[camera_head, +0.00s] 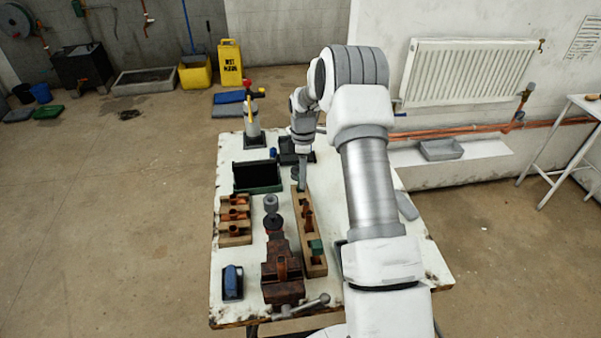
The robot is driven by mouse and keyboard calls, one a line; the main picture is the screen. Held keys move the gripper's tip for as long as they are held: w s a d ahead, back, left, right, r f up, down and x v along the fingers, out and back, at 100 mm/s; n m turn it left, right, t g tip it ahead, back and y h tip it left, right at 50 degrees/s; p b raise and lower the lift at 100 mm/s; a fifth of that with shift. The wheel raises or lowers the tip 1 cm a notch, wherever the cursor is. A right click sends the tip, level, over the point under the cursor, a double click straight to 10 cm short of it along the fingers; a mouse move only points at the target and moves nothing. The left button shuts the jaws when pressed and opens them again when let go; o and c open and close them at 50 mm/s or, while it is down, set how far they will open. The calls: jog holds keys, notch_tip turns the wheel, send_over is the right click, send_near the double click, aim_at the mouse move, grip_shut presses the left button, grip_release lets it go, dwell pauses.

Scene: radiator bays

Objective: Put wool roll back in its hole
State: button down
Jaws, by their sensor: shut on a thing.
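My gripper (302,181) points down over the far end of a long wooden block (318,270). It is shut on a small grey-green piece (302,187), which I take to be the wool roll. The fingers and the small size hide most of its shape. The long block has several holes, with copper-coloured pieces (308,219) standing in its middle and a green block (316,246) near its front end. I cannot tell whether the held piece is above its hole or partly in it.
A copper-brown vise (283,275) stands left of the block's front end, with a grey knob-like piece (271,203) behind it. A shorter wooden rack (235,240), a dark green tray (257,187) and a blue item (232,281) lie further left. Bare white tabletop (228,312) shows between them.

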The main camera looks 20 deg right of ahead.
aim_at(303, 187)
jog(key=shift+w+d+f, duration=0.15)
jog(key=shift+w+f, duration=0.1)
jog(key=shift+f, duration=0.05)
jog(key=shift+f+b, duration=1.05)
jog(key=shift+f, duration=1.2)
jog(key=shift+f, duration=0.1)
jog(key=shift+f+b, duration=0.25)
jog(key=shift+b, duration=0.15)
jog(key=shift+f, duration=0.1)
jog(key=shift+f+b, duration=0.5)
jog(key=shift+b, duration=0.05)
jog(key=shift+f+b, duration=1.05)
jog(key=shift+f, duration=0.35)
